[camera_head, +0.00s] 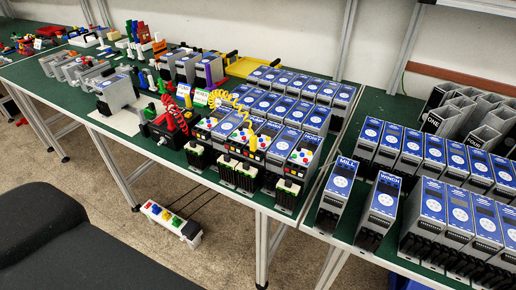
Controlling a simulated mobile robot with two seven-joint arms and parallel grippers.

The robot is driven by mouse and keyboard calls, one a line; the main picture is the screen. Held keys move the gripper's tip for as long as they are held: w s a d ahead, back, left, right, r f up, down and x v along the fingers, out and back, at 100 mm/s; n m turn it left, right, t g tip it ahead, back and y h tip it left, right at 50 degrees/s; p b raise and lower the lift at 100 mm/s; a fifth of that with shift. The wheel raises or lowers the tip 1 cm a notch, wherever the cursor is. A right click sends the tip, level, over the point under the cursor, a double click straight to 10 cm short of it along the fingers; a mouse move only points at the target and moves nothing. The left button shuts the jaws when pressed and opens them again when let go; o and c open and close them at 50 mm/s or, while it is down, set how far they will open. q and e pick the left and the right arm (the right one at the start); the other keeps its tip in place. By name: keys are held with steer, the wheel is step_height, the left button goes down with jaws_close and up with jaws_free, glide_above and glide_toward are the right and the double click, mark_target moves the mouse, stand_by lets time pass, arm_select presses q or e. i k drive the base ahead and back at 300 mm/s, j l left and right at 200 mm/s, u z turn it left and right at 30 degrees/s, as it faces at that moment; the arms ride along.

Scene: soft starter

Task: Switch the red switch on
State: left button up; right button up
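A white bar like a power strip (183,237) lies on the carpet below the front edge of the long table. Several small coloured switches sit in a row along its top, with a red switch (165,215) among them. The switches are too small for me to tell which are on or off. A black block sits at the bar's right end, and dark cables run on the floor behind it. Neither of my grippers is in view.
A green-topped table (330,160) carries rows of blue-topped grey devices (285,140), coiled red and yellow cables, and grey parts. A black chair-like shape (60,240) fills the lower left. Carpet in front is clear.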

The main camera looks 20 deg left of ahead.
mark_target(160, 119)
steer(key=u, duration=1.45)
